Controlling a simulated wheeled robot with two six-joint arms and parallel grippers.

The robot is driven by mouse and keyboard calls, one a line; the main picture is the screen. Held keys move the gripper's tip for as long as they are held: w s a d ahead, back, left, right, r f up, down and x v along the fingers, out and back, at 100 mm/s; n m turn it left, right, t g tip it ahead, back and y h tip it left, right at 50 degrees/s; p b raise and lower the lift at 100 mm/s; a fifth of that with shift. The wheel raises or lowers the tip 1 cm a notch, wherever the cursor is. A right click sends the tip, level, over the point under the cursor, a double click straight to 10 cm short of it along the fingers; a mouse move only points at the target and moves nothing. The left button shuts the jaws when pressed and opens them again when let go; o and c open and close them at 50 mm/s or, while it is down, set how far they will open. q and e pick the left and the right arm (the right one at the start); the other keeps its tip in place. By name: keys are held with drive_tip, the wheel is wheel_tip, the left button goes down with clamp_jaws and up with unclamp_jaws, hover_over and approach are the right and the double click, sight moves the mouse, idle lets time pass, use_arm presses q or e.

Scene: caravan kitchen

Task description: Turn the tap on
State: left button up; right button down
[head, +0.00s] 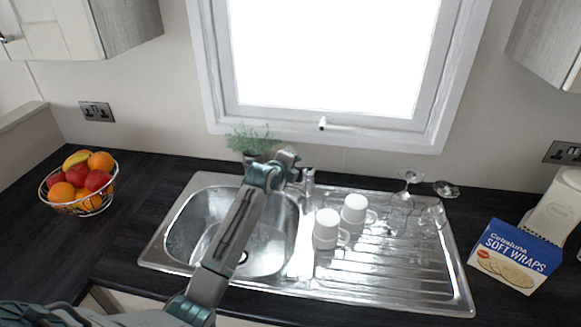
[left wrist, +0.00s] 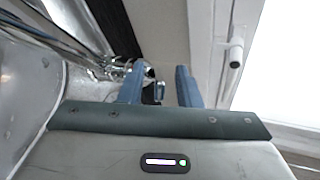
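The chrome tap (head: 308,181) stands at the back edge of the sink, just right of the basin. My left arm reaches over the basin, and my left gripper (head: 294,168) is just left of the tap, near its top. In the left wrist view the two blue fingers of the left gripper (left wrist: 158,80) are apart. A small chrome part of the tap (left wrist: 149,71) shows between and beyond them. I cannot tell whether a finger touches it. The tap's lever is too small and partly hidden to make out. My right gripper is not in view.
The steel sink (head: 180,225) has two white mugs (head: 326,229) and several glasses (head: 410,177) on its drainer. A potted plant (head: 250,142) stands behind the basin, close to my gripper. A fruit bowl (head: 80,184) is left, and a wraps box (head: 514,257) right. The window (head: 437,135) is behind.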

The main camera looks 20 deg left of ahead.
use_arm(q)
drive_tip(key=b+v, duration=0.3)
drive_tip(key=v, duration=0.7)
drive_tip(key=shift+s+r, duration=0.2)
drive_tip(key=shift+s, duration=0.1)
